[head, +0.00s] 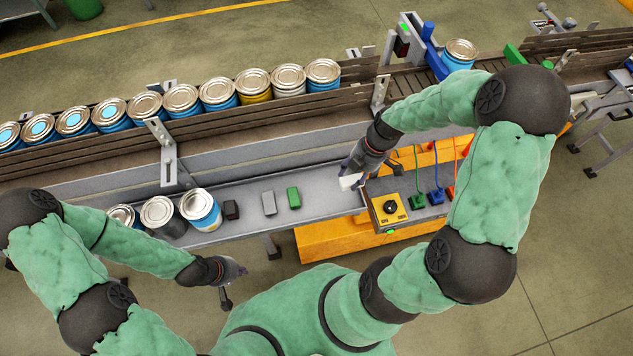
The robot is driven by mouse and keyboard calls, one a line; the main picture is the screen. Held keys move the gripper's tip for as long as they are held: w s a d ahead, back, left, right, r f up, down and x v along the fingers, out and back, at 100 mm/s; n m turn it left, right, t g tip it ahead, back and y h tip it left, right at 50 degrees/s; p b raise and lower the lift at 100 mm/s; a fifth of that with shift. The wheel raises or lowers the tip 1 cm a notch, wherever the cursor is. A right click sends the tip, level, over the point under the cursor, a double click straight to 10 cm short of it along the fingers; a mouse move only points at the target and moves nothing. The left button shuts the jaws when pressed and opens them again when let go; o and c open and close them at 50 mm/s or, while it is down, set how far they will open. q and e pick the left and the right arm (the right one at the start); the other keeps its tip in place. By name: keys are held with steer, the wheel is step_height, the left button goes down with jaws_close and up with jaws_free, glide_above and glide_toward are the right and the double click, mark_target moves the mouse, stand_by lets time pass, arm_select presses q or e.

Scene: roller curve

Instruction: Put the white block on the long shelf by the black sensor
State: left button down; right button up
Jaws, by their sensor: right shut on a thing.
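The white block (350,182) is in my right gripper (357,178), which is shut on it over the right part of the long grey shelf (330,203). The fingers hide part of the block, and I cannot tell whether it touches the shelf. A small black block (231,210) lies on the shelf beside the cans, left of a grey block (269,203) and a green block (294,198). A black sensor-like unit (402,46) with a green light stands on a bracket behind the conveyor. My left gripper (234,288) is open and empty in front of the shelf.
The conveyor (220,131) carries a row of cans behind the shelf. Several cans (201,208) stand on the shelf's left part. A control box with a yellow switch panel (388,210) and coloured plugs sits close to the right gripper.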

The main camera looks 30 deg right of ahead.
steer(key=w+a+f, duration=0.4)
steer(key=w+a+f+p, duration=0.1)
steer(key=w+a+f, duration=0.1)
steer(key=f, duration=0.1)
steer(key=shift+a, duration=0.15)
steer(key=shift+p+x, duration=0.3)
steer(key=shift+x, duration=1.3)
steer(key=shift+w+d+f, duration=0.1)
steer(key=shift+d+f, duration=0.1)
steer(key=shift+f, duration=0.25)
